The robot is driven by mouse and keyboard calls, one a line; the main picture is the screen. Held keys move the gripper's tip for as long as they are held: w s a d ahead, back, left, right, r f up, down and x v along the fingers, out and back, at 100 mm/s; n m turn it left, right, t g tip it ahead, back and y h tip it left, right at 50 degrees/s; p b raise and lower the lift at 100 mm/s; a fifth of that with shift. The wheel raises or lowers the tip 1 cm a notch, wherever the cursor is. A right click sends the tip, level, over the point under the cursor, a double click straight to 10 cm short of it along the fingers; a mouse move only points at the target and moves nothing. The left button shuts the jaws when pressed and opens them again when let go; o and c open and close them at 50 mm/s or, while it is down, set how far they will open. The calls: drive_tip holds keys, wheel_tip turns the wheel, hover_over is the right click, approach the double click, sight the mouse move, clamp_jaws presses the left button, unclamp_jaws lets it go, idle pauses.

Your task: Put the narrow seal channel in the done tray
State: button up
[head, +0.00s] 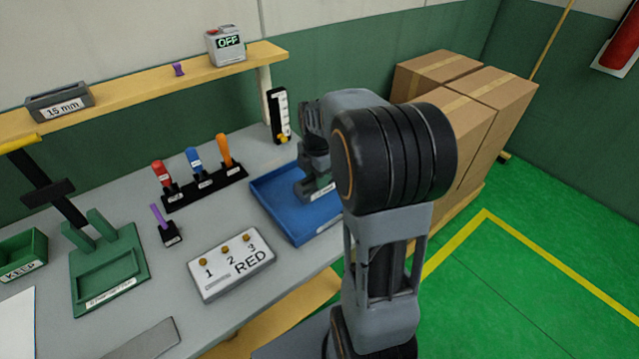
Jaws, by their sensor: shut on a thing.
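A blue tray (275,205) lies on the right part of the grey bench; its label is too small to read, and I cannot tell whether it is the done tray. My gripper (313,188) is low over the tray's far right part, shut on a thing. The held thing is mostly hidden by the gripper and arm, and I cannot make out its shape or whether it touches the tray floor. I cannot pick out the narrow seal channel for sure.
A rack of red, blue and orange handled tools (205,187) stands left of the tray. A white RED panel (232,264) is in front. A green fixture (105,268) and a KEEP bin (22,255) stand left. Cardboard boxes (480,100) stand behind my arm.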

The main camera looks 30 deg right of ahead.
drive_tip(key=shift+w+d+f, duration=0.15)
drive_tip(key=shift+d+f, duration=0.2)
drive_tip(key=shift+f, duration=0.1)
drive_tip(key=shift+d+f, duration=0.1)
drive_tip(key=shift+f, duration=1.55)
drive_tip(key=shift+f, duration=0.1)
drive_tip(key=shift+f, duration=0.15)
drive_tip(key=o, duration=1)
